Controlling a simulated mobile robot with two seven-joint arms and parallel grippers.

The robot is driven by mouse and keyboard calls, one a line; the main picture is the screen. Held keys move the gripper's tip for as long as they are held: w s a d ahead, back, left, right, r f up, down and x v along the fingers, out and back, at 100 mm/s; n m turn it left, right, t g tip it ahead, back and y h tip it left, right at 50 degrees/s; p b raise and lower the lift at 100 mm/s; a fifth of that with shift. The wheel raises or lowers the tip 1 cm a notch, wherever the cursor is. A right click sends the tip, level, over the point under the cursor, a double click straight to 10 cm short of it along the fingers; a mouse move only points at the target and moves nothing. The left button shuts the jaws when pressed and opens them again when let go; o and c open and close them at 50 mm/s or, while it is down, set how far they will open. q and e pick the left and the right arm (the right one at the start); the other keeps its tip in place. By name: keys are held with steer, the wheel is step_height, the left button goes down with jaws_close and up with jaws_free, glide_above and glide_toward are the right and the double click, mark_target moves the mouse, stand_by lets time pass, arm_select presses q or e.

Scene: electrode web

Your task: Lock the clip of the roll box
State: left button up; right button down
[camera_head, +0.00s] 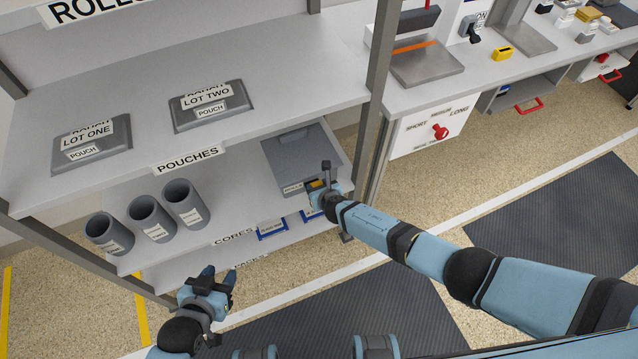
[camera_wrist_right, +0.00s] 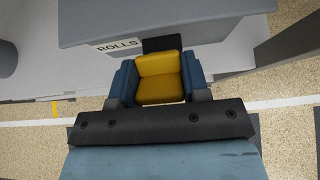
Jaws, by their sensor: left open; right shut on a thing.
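The roll box (camera_head: 300,155) is a grey lidded box on the middle shelf, at its right end. In the right wrist view the box (camera_wrist_right: 130,20) shows a "ROLLS" label on its front. The yellow clip (camera_wrist_right: 160,78) sits between the blue fingers of my right gripper (camera_wrist_right: 160,85), in front of a dark plate on the box front. My right gripper (camera_head: 318,190) is shut on the clip; the clip's join to the box is partly hidden. My left gripper (camera_head: 219,276) is open and empty, low in front of the shelves.
Grey core tubes (camera_head: 151,218) stand left on the middle shelf (camera_head: 225,210). Pouch trays (camera_head: 210,106) lie on the shelf above. Blue-framed bins (camera_head: 271,230) sit below the box. A shelf post (camera_head: 377,80) rises right of the box. A workbench (camera_head: 490,75) stands further right.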

steer(key=shift+w+r, duration=0.15)
steer(key=shift+w, duration=0.05)
stand_by(0.3)
steer(key=c, duration=0.6)
jaws_free()
steer(key=shift+s, duration=0.1)
steer(key=shift+s+r+p, duration=0.1)
steer(key=shift+s+p, duration=0.05)
steer(key=shift+p, duration=0.25)
steer(key=p+v, duration=0.6)
steer(key=v, duration=0.7)
steer(key=shift+p, duration=0.3)
